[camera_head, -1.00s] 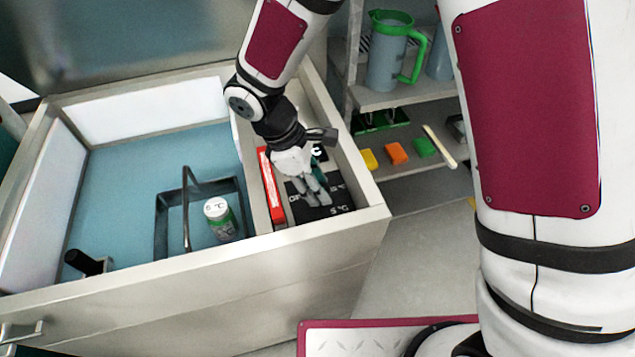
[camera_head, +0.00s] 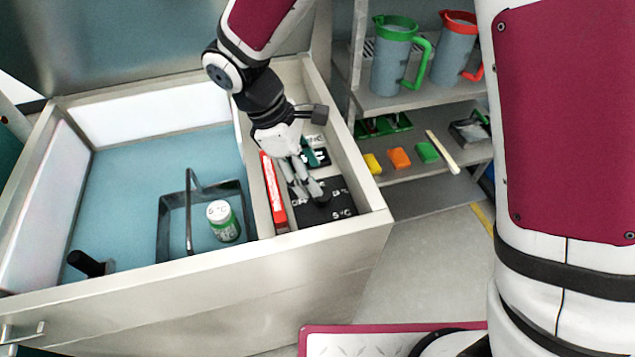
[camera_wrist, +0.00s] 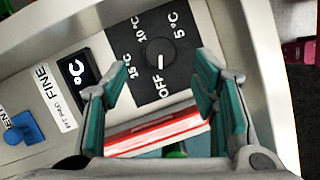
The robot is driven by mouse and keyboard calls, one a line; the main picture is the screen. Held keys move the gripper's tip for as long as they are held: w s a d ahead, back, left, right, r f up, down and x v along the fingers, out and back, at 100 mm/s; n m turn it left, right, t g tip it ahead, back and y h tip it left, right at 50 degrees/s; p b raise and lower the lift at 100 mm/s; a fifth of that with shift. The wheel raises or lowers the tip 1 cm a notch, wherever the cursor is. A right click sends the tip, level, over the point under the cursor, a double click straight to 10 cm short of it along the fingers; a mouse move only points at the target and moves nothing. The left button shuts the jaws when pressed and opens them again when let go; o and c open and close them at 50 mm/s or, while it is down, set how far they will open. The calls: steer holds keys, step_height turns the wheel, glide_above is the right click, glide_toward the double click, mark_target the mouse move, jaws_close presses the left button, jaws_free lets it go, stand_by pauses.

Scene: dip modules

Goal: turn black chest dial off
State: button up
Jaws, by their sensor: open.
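The black dial (camera_wrist: 160,52) sits on a black square plate (camera_wrist: 176,84) marked OFF, 5, 10 and 15 °C, in the wrist view. A short white mark on the dial lies on its side toward the OFF word. My gripper (camera_head: 306,190) points down over the plate in the head view.
A red-and-white box (camera_head: 273,193) stands left of the plate. A blue switch (camera_wrist: 24,129) and a display (camera_wrist: 75,70) lie along the panel. The chest's blue basin holds a basket (camera_head: 164,222) and a can (camera_head: 222,220). Shelves with jugs (camera_head: 396,62) stand at right.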

steer(key=v, duration=0.6)
steer(key=shift+a, duration=0.1)
steer(key=s+d+r+m+t+y, duration=0.1)
steer(key=s+d+r+m, duration=0.25)
steer(key=d+r, duration=0.3)
steer(key=s+d+r+m+y, duration=0.1)
steer(key=s+d+r+m, duration=0.1)
steer(key=d+r+m, duration=0.45)
steer(key=s+d+m+t+y, duration=0.2)
steer(key=s+d+m, duration=0.4)
steer(key=s+d, duration=0.4)
steer(key=shift+s+d+m+t, duration=0.35)
steer(key=shift+s+m+t, duration=0.05)
steer(key=shift+t, duration=0.4)
